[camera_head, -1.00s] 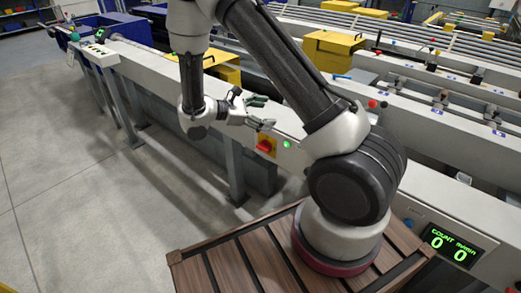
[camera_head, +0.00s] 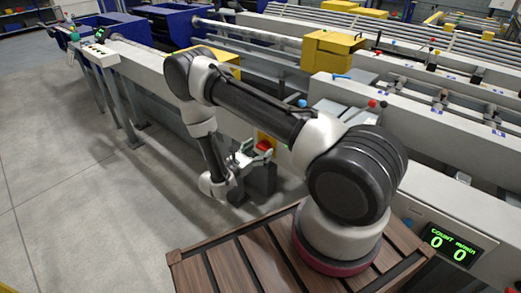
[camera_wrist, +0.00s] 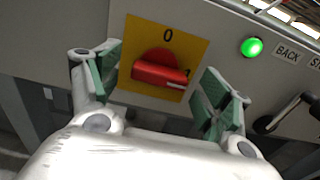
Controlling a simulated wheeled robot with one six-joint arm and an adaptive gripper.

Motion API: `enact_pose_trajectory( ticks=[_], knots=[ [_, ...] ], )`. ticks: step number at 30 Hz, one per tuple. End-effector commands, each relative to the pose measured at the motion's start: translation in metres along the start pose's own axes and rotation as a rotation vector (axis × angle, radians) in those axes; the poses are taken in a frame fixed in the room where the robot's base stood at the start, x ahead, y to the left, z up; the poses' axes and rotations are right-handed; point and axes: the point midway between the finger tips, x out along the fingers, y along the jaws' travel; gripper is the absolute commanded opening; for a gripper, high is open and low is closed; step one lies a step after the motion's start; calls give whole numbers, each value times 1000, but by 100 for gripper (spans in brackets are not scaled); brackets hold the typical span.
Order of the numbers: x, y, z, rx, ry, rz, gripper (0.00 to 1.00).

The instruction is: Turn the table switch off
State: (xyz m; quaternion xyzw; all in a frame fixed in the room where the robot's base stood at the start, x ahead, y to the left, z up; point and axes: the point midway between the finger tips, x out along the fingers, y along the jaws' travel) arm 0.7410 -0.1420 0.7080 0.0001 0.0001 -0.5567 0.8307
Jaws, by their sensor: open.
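The table switch (camera_wrist: 162,70) is a red rotary knob on a yellow plate (camera_wrist: 190,48), fixed to the grey side panel. A "0" is printed above the knob and a "1" at its right. The knob's bar lies roughly level, with its right end by the "1". A green lamp (camera_wrist: 252,47) glows to its right. In the head view, the switch (camera_head: 263,146) is partly hidden by my gripper (camera_head: 254,158). My gripper (camera_wrist: 168,90) is open, with green-padded fingers on either side of the knob. I cannot tell whether they touch it.
A black lever (camera_wrist: 290,113) and a "BACK" label (camera_wrist: 287,53) are on the panel, right of the switch. A count display (camera_head: 452,245) reads 0 and 0. Yellow boxes (camera_head: 333,50) stand on the table. The floor (camera_head: 75,200) at left is clear.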

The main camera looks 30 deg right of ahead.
Motion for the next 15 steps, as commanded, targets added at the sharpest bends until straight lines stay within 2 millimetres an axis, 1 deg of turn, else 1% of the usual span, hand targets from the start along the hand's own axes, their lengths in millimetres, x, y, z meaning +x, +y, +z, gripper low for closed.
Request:
enact_pose_trajectory(
  ticks=[1, 3, 11, 14, 15],
  knots=[
    [5, -1, 0, 0, -1, -3, 79],
    [8, 0, 0, 0, 0, -1, 79],
    [10, 0, 0, 0, 0, 0, 79],
    [10, 0, 0, 0, 0, 0, 62],
    [10, 0, 0, 0, 0, 0, 55]
  ],
)
